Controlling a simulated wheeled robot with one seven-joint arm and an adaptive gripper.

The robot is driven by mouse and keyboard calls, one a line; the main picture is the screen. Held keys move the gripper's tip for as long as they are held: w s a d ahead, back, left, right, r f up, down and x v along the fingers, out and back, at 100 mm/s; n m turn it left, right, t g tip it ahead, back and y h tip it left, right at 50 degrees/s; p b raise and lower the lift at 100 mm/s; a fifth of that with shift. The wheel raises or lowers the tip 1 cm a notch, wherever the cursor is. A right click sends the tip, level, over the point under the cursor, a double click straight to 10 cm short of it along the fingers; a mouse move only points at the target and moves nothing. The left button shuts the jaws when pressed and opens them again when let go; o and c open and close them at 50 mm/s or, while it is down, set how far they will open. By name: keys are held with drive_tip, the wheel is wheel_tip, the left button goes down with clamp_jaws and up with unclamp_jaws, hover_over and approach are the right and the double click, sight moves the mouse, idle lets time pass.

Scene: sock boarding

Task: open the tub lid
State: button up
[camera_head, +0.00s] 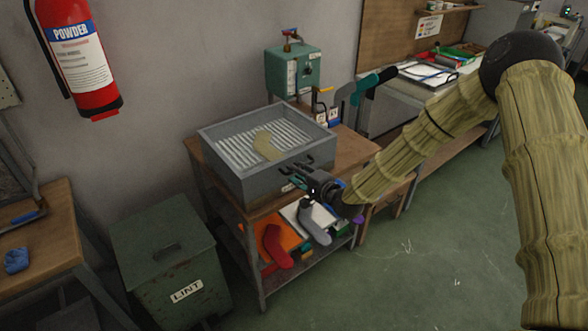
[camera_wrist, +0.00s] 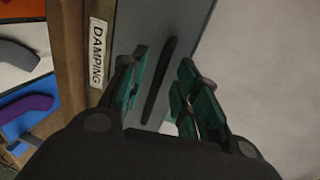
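The grey tub (camera_head: 232,178) stands on a wooden-topped bench. A pale sock (camera_head: 267,146) shows over ribbed slats within its rim; I cannot tell whether a clear lid covers them. A dark bar handle (camera_wrist: 160,80) is on a grey panel beside a "DAMPING" label (camera_wrist: 98,53). My gripper (camera_head: 299,176) is at the tub's front right edge. In the wrist view my gripper (camera_wrist: 160,94) has its green fingers apart, with the handle showing between them. I cannot tell whether they touch it.
A green lint bin (camera_head: 165,270) stands at the left. A green box (camera_head: 293,70) is behind the tub. Sock shapes, red (camera_head: 276,247) and grey (camera_head: 315,222), lie on the lower shelf. The floor (camera_head: 420,265) at the right is clear.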

drive_tip(key=shift+x, duration=1.15)
drive_tip(key=shift+c, duration=0.3)
clamp_jaws()
